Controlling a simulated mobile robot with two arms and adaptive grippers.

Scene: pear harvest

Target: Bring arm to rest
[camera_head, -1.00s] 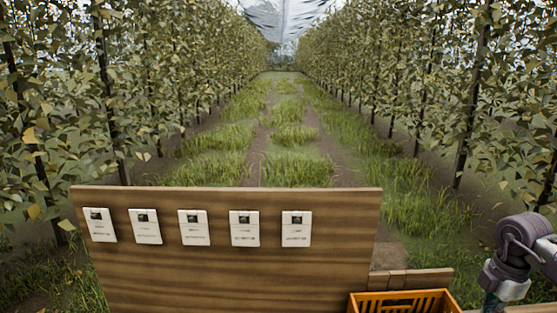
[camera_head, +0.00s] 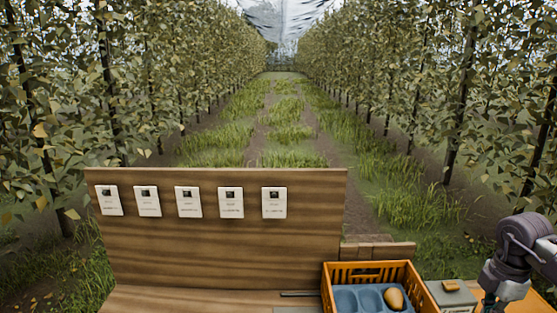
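My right arm (camera_head: 518,256) shows at the lower right edge, bent downward beside the orange crate, and its gripper is outside the picture. My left arm and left gripper are not in view. The orange crate (camera_head: 347,273) stands at the lower right on the wooden bench. A blue tray (camera_head: 346,299) with rounded hollows lies inside it. A yellow-brown pear (camera_head: 394,299) sits in the right hollow; the other two visible hollows look empty.
A wooden board (camera_head: 220,245) with several white cards rises behind the bench top (camera_head: 150,301). A grey box (camera_head: 452,294) with a small brown item on top stands between crate and arm. Beyond lies a grassy row between leafy trees.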

